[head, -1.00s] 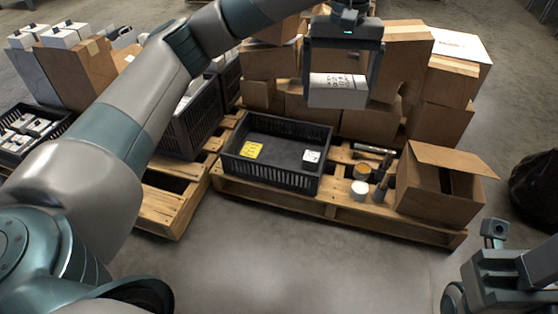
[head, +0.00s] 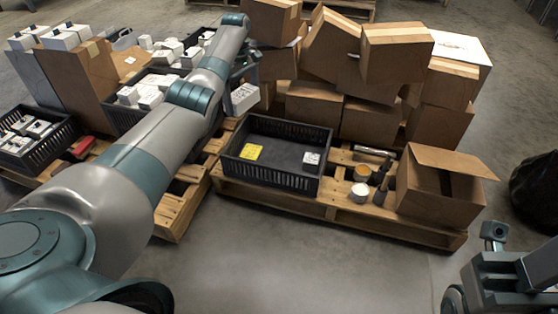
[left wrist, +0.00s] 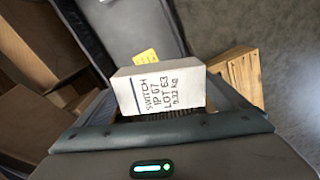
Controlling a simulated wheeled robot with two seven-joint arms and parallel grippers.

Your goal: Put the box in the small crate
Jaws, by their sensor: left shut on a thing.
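My left gripper (head: 243,80) is shut on a white box (head: 244,98), held behind and left of the small crate. In the left wrist view the box (left wrist: 160,88) shows printed text reading SWITCH, IP 67, LOT 63. The small crate (head: 268,176) is black, low and open-topped. It stands on a wooden pallet with a yellow label and a white label on its floor, and looks otherwise empty. My right gripper (head: 505,280) shows only in part at the lower right; its fingers cannot be made out.
Brown cartons (head: 397,55) are stacked behind the crate. An open carton (head: 438,190), a white tape roll (head: 360,192) and dark upright items stand to its right on the pallet (head: 335,208). Black crates of white boxes (head: 38,145) are at left.

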